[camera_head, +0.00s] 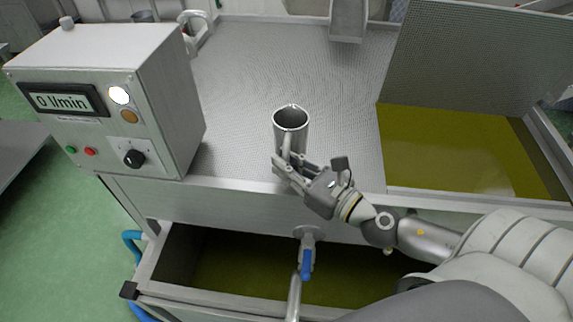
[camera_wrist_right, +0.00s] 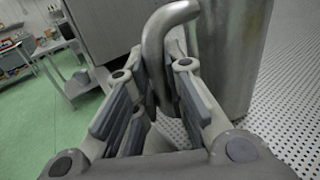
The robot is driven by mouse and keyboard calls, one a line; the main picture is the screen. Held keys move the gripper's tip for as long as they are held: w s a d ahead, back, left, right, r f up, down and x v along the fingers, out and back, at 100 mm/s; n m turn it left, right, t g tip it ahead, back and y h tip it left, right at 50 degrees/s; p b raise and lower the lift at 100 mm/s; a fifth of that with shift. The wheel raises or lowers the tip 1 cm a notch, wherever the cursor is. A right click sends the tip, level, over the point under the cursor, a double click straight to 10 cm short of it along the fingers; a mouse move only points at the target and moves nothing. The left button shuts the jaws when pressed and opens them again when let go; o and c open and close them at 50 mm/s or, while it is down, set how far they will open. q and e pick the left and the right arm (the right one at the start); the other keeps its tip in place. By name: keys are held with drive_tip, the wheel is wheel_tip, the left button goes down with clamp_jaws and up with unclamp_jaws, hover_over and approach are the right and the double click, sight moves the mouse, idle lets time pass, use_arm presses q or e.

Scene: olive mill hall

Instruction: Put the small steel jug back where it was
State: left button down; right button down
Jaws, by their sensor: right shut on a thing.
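The small steel jug (camera_head: 291,127) is upright at the front part of the perforated metal top in the head view. Its handle (camera_wrist_right: 161,50) lies between the fingers of my right gripper (camera_head: 284,170) in the wrist view, and the jug's body (camera_wrist_right: 233,55) fills the upper right there. My right gripper is shut on the jug's handle. I cannot tell whether the jug's base touches the top, as the gripper partly hides it. My left gripper is not in view.
A control box (camera_head: 110,100) reading "0 l/min" stands to the left. An opening with green-yellow oil (camera_head: 455,150) lies to the right under a raised mesh lid (camera_head: 480,65). A blue-handled tap (camera_head: 306,262) is below the front edge. The perforated top (camera_head: 250,75) behind the jug is clear.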

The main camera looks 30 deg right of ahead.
drive_tip(key=shift+f, duration=0.15)
drive_tip(key=c, duration=1.5)
unclamp_jaws()
drive_tip(key=shift+r, duration=0.25)
drive_tip(key=shift+s+d+f+b, duration=0.2)
drive_tip(key=shift+s+f+b, duration=0.05)
drive_tip(key=shift+s+b, duration=0.25)
drive_tip(key=shift+r+b+v, duration=0.1)
drive_tip(key=shift+b+v, duration=0.6)
drive_tip(key=shift+v, duration=2.05)
drive_tip(key=shift+r+b+v, duration=0.15)
drive_tip(key=shift+b+v, duration=0.5)
drive_tip(key=shift+v, duration=2.05)
